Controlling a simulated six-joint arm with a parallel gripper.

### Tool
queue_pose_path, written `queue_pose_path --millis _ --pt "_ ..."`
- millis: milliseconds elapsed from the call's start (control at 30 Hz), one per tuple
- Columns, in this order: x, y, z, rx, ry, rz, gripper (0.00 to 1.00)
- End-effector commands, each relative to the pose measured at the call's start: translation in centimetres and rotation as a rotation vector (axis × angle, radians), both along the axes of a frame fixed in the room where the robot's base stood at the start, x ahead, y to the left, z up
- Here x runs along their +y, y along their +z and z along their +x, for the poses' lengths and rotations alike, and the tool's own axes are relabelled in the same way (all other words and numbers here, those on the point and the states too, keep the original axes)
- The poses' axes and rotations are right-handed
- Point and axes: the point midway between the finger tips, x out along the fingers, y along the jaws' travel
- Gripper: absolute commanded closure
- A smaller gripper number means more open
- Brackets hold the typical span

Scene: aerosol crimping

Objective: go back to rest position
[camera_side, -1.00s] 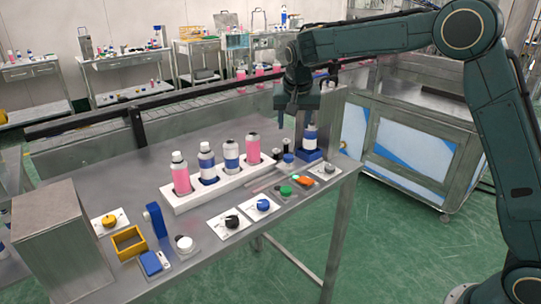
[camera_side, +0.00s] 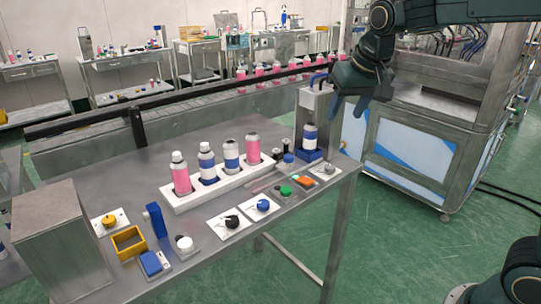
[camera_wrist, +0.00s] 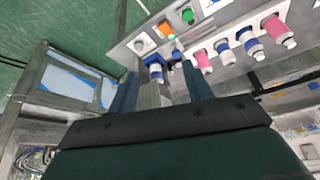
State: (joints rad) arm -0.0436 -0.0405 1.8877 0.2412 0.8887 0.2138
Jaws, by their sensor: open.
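My gripper (camera_side: 350,106) hangs open and empty in the side view, pointing down, to the right of the crimping station (camera_side: 312,105) and above the table's right end. It stands apart from the station. A blue-and-white can (camera_side: 309,137) stands upright in the station's blue base (camera_side: 309,155). In the wrist view my two fingers (camera_wrist: 160,95) are spread wide, with the station and table seen beyond them and nothing held between them.
A white rack (camera_side: 220,188) holds several pink and blue-white cans upright on the steel table (camera_side: 140,185). Knobs and buttons line the table's front edge. A grey box (camera_side: 60,240) stands at left. A glazed cabinet (camera_side: 410,145) stands behind at right.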

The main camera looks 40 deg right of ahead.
Motion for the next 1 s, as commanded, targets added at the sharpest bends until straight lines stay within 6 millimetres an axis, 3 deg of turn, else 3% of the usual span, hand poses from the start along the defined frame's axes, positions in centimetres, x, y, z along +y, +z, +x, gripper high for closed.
queue_pose_path --millis 333,700,1000 --pt "0.7 0.5 -8.9 -0.026 0.142 -0.007 0.50" --pt "1.9 -1.9 -17.6 -0.054 0.295 -0.023 0.50" --pt "2.6 -4.0 -21.6 -0.068 0.373 -0.034 0.50"
